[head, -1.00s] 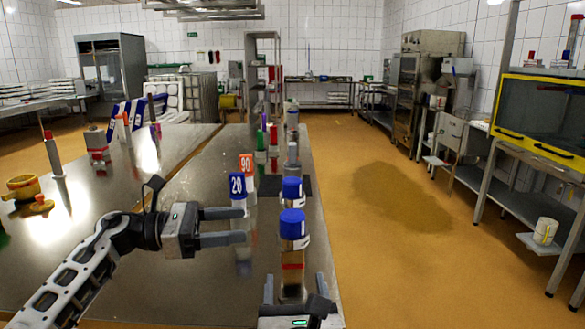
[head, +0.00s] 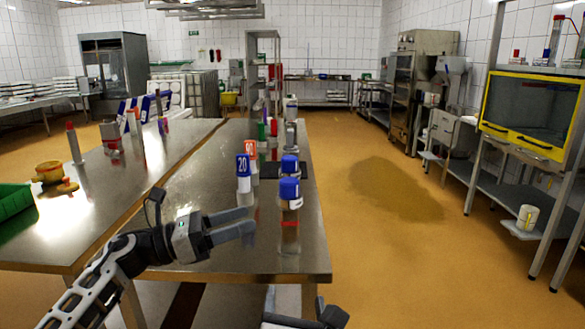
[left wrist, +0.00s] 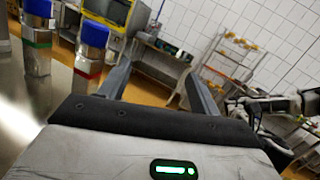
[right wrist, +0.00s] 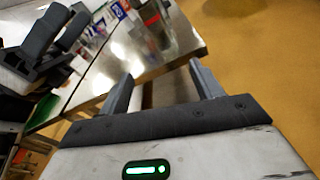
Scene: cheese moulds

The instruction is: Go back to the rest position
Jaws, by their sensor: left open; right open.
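My left gripper (head: 248,223) is open and empty above the front part of the steel table (head: 215,255). Its spread fingers also show in the left wrist view (left wrist: 158,85). Two blue-capped containers stand upright near the table's right edge, one nearer (head: 289,203) and one just behind (head: 290,166). Both are apart from my left gripper. My right gripper (head: 300,316) is low at the bottom edge of the head view, partly cut off. In the right wrist view (right wrist: 163,85) its fingers are spread with nothing between them.
A blue "20" marker (head: 243,170) and an orange "90" marker (head: 251,150) stand beside the containers. The floor (head: 385,270) to the right is clear.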

